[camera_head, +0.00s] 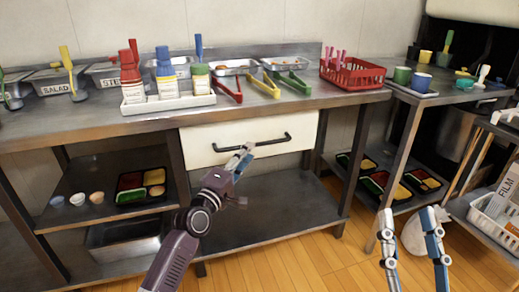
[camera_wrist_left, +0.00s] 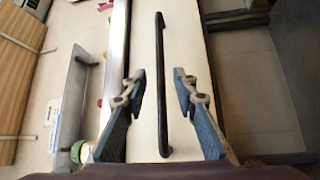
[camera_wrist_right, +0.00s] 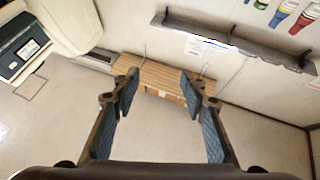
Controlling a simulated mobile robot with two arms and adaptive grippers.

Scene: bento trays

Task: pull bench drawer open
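The bench drawer (camera_head: 210,145) has a cream front and a long black bar handle (camera_head: 270,142); it looks closed under the bench top.
The bench top holds a white bottle tray (camera_head: 170,104), green tongs (camera_head: 290,82) and a red basket (camera_head: 352,76). A lower shelf (camera_head: 80,205) at left holds small bowls and a bento tray (camera_head: 140,186). A white crate (camera_head: 495,222) stands at right.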

